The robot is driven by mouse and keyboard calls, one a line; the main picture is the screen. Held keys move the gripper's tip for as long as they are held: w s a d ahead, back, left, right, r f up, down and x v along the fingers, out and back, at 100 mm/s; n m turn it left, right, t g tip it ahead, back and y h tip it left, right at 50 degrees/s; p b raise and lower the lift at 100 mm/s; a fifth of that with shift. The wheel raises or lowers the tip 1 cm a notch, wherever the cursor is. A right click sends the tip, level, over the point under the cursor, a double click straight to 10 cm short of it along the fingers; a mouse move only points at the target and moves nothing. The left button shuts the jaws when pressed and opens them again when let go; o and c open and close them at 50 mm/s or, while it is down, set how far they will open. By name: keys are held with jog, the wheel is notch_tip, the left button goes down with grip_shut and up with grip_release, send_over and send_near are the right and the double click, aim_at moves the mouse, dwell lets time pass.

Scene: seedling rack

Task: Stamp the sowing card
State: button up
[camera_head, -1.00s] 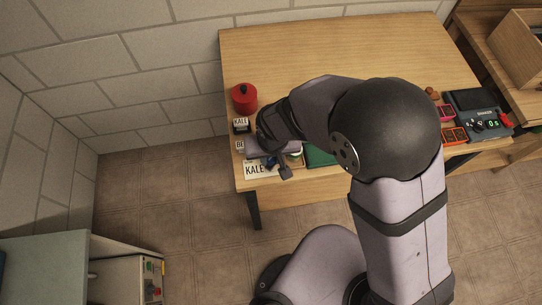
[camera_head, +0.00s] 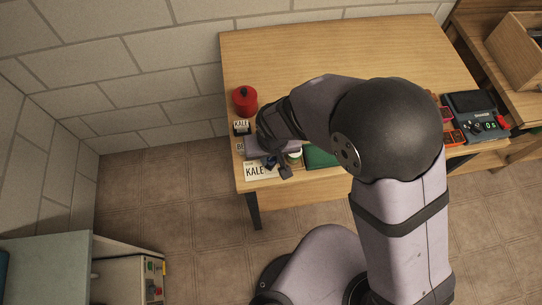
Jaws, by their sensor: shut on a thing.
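A dark block labelled KALE (camera_head: 241,127) stands behind the card. Another label (camera_head: 240,148), partly hidden by my wrist, shows between them.
A red round pot (camera_head: 244,100) with a black knob stands at the left edge. A green mat (camera_head: 320,157) lies right of my gripper. A dark device with a display (camera_head: 478,116) sits at the right. The table's back (camera_head: 330,45) is clear.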

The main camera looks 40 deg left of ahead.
jog(key=shift+r+p, duration=1.85)
jog(key=shift+r, duration=0.8)
jog(key=w+d+r+m, duration=0.3)
jog(key=w+d+m, duration=0.1)
jog(key=w+d, duration=1.3)
jog(key=w+d+m+h+b, duration=0.1)
jog(key=d+m, duration=0.4)
jog(key=d, duration=2)
jog(key=shift+t, duration=0.3)
jog(key=a, duration=0.5)
jog(key=shift+a, duration=0.25)
